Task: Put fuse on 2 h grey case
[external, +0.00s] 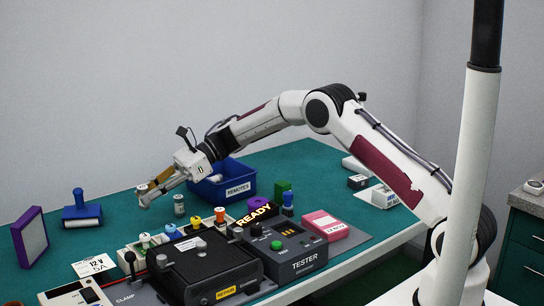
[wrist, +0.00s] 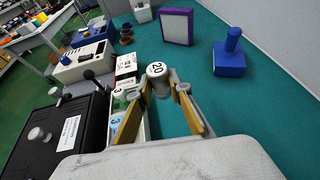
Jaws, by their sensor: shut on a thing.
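My gripper (external: 148,195) is raised over the table at the left of the external view, shut on a small white-capped fuse (external: 141,189). A light grey case (external: 75,293) with a dark panel lies at the lower left of the external view and at the upper left of the wrist view (wrist: 86,62). No "2 h" mark is readable, so I cannot tell which case it names.
A small jar-like cylinder (external: 179,204) stands near my gripper. A rack with coloured caps (external: 133,253), a black case (external: 205,270) and a tester (external: 290,255) stand in front. A blue bin (external: 225,186), a purple frame (external: 31,239) and a blue stamp (external: 81,212) stand around open table.

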